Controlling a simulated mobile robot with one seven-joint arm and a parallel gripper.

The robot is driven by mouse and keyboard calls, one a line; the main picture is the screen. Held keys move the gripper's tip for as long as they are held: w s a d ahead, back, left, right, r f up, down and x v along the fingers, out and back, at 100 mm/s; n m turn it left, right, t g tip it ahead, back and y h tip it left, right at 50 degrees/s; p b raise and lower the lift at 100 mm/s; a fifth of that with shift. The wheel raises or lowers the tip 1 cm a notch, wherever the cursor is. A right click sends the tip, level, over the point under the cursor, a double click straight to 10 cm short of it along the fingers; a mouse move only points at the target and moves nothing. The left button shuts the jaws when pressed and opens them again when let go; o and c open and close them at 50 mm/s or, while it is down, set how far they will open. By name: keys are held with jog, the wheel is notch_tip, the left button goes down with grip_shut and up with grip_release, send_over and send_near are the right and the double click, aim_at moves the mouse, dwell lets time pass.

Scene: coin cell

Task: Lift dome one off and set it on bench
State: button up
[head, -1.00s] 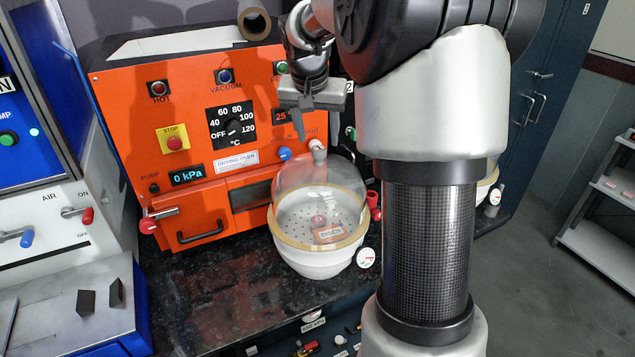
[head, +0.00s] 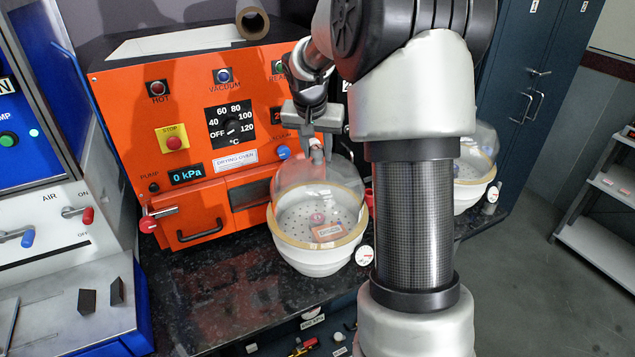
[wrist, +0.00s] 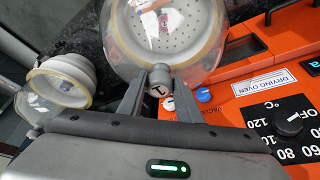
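Dome one is a clear dome (head: 300,182) with a tan rim, seated on a white bowl (head: 318,262) in front of the oven. Its top knob (wrist: 160,80) carries a "1" in the wrist view. Through the dome I see a perforated plate and a small orange labelled box (head: 328,232). My gripper (head: 316,152) points down over the knob, one finger on each side. In the wrist view my gripper (wrist: 160,78) looks open around the knob; finger contact is not clear. The black bench top (head: 235,295) shows left of the bowl.
The orange drying oven (head: 200,120) stands close behind the dome. A second domed bowl (head: 472,195) stands to the right, partly behind my arm. A round gauge (head: 364,256) sits by the first bowl. The bench left of the bowl is clear.

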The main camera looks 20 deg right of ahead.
grip_shut()
jog(key=shift+r, duration=0.2)
notch_tip(320, 180, up, 10)
jog(key=shift+f, duration=0.1)
dwell(0.4)
